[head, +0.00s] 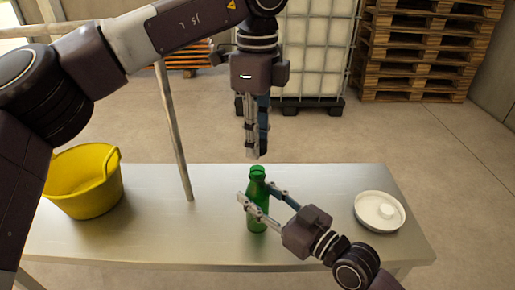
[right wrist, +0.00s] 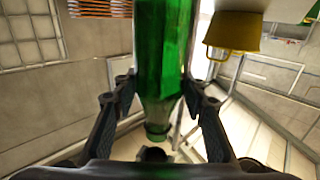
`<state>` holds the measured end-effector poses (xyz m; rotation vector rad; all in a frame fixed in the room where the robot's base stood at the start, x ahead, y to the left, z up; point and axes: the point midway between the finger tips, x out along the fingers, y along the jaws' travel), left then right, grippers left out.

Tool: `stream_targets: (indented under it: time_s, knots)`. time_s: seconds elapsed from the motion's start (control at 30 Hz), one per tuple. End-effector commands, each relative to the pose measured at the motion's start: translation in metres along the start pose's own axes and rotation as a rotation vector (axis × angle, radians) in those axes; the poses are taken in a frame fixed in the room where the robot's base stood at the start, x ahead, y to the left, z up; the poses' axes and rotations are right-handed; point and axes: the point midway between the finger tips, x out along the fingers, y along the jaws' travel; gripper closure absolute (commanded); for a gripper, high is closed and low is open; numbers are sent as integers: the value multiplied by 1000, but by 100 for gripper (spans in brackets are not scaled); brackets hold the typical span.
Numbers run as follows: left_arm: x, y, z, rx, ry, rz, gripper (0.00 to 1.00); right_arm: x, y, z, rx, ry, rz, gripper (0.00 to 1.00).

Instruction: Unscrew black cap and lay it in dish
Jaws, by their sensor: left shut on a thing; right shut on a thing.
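The green bottle (head: 258,212) stands upright on the metal table, and its mouth shows green with no black cap on it. My right gripper (head: 262,202) is shut around its body from the near right; the bottle also fills the middle of the right wrist view (right wrist: 164,60). My left gripper (head: 257,153) points straight down just above the bottle mouth, with a small gap between. It is shut on the black cap, which is mostly hidden between its dark fingertips. The white dish (head: 367,217) lies on the table to the right, with a round white raised part in it.
A yellow bucket (head: 84,188) stands on the table's left end. A caged white tank (head: 310,50) and stacked pallets (head: 425,50) stand on the floor behind.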

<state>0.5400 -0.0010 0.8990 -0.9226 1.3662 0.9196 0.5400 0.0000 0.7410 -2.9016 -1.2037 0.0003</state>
Motion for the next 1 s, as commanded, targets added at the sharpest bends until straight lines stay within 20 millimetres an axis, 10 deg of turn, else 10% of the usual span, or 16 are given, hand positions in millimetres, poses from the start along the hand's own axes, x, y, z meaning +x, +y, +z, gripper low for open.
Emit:
stream_targets:
  time_s: [0.2,0.23,0.4,1.0]
  knots:
    - [-1,0,0,0,0,2,100,0,0,0,1,-1,0,100]
    - [-1,0,0,0,0,2,100,0,0,0,1,-1,0,57]
    - [-1,0,0,0,0,1,100,0,0,0,0,0,0,40]
    - [-1,0,0,0,0,1,100,-38,0,2,-2,-6,0,40]
